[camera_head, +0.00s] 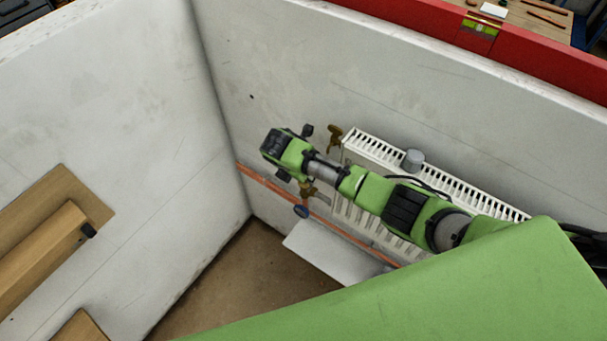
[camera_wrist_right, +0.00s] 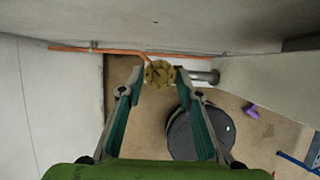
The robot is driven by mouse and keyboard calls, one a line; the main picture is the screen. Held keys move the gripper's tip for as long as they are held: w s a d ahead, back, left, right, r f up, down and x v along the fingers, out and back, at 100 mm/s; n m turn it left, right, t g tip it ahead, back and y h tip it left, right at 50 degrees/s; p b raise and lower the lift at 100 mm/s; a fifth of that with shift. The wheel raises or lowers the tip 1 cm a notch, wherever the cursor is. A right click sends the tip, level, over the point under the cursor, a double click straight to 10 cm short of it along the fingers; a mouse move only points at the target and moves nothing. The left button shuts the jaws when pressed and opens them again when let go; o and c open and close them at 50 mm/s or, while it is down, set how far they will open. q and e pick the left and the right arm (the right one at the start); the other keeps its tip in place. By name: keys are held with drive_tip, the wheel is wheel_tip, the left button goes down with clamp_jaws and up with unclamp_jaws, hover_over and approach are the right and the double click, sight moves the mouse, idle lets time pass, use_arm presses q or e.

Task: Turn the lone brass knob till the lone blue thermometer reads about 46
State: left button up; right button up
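A brass knob (camera_wrist_right: 159,73) shows in the right wrist view, ahead of and between the fingertips of my right gripper (camera_wrist_right: 153,90). The fingers are spread, with a gap to the knob on each side. In the head view, my right gripper (camera_head: 290,155) is by the radiator's left end, above a brass fitting (camera_head: 309,189) that it partly hides. A small dark blue round thing (camera_head: 301,211), which looks like the thermometer, sits just below on the copper pipe. Its face and reading cannot be made out. My left gripper is not in view.
A white radiator (camera_head: 440,180) hangs on the grey wall, with another brass valve (camera_head: 335,136) at its top left and a grey cap (camera_head: 413,159) on top. A copper pipe (camera_head: 268,184) runs along the wall. A black round object (camera_wrist_right: 180,138) is on the floor.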

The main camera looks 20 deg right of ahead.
drive_tip(key=shift+c, duration=0.3)
clamp_jaws()
drive_tip(key=shift+m, duration=0.4)
drive_tip(key=shift+w+a+m+g, duration=0.15)
drive_tip(key=shift+m+g, duration=0.35)
drive_tip(key=shift+m, duration=0.4)
drive_tip(key=shift+f+m+g+h+b, duration=0.1)
drive_tip(key=shift+m+g+h+b, duration=0.25)
drive_tip(key=shift+m+b, duration=0.4)
drive_tip(key=m+b, duration=0.1)
drive_tip(key=m, duration=0.1)
drive_tip(key=m+g+b, duration=0.1)
drive_tip(key=m, duration=0.1)
drive_tip(key=shift+w+f, duration=0.1)
drive_tip(key=shift+w, duration=0.1)
drive_tip(key=m+g+b, duration=0.1)
drive_tip(key=m+b, duration=0.1)
drive_tip(key=m+g+b, duration=0.1)
drive_tip(key=m+b, duration=0.1)
drive_tip(key=b, duration=0.1)
drive_tip(key=m+g+b, duration=0.1)
drive_tip(key=m+b, duration=0.1)
drive_tip(key=m, duration=0.1)
drive_tip(key=shift+w+b, duration=0.25)
drive_tip(key=shift+b, duration=0.15)
drive_tip(key=shift+d+m+g+y+b, duration=0.25)
drive_tip(key=shift+m+y+b, duration=0.5)
drive_tip(key=shift+m+b, duration=0.8)
